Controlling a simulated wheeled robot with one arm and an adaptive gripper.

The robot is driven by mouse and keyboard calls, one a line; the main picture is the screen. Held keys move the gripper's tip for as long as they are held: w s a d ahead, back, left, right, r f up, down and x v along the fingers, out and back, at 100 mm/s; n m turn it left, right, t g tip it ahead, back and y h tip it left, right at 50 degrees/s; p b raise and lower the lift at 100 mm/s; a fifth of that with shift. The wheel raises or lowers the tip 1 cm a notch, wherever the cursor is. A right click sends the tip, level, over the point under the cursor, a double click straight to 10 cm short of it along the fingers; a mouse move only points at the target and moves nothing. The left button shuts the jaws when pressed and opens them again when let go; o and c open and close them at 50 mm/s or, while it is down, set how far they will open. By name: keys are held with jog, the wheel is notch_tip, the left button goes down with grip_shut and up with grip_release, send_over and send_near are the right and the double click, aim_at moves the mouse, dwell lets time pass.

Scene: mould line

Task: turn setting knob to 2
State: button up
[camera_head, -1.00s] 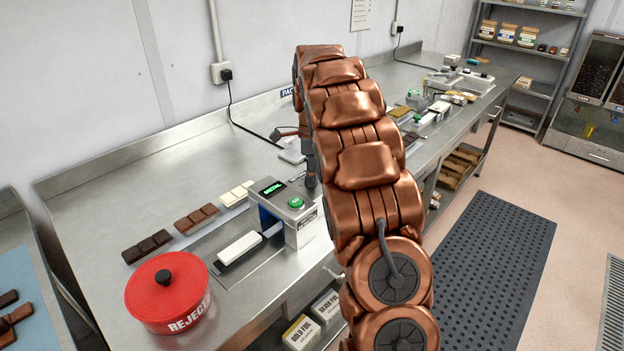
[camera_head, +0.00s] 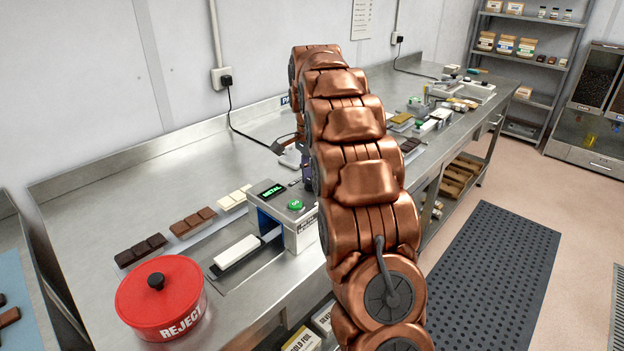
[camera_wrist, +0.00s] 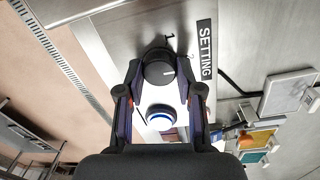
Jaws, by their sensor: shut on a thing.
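In the wrist view, the dark round setting knob (camera_wrist: 158,70) sits on a pale panel beside the black SETTING label (camera_wrist: 205,48). A 1 mark (camera_wrist: 170,36) shows above the knob, and a small, partly hidden mark near the right fingertip is too faint to read surely. My gripper (camera_wrist: 160,76) has its fingertips on either side of the knob and is shut on it. In the head view my copper arm hides the knob and most of the gripper.
A blue-ringed white button (camera_wrist: 161,117) lies between my fingers, close to the knob. In the head view, the metal detector (camera_head: 291,216), chocolate bars (camera_head: 193,222) and red reject tub (camera_head: 160,300) stand on the steel bench. A dark floor mat (camera_head: 495,270) lies right.

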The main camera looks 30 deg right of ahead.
dwell(0.4)
jog(key=o, duration=1.2)
jog(key=shift+c, duration=0.2)
jog(key=shift+r, duration=0.1)
jog(key=shift+w+r, duration=0.15)
jog(key=shift+r, duration=1.65)
jog(key=shift+w+r, duration=0.1)
jog(key=shift+r, duration=1.65)
jog(key=shift+r, duration=0.1)
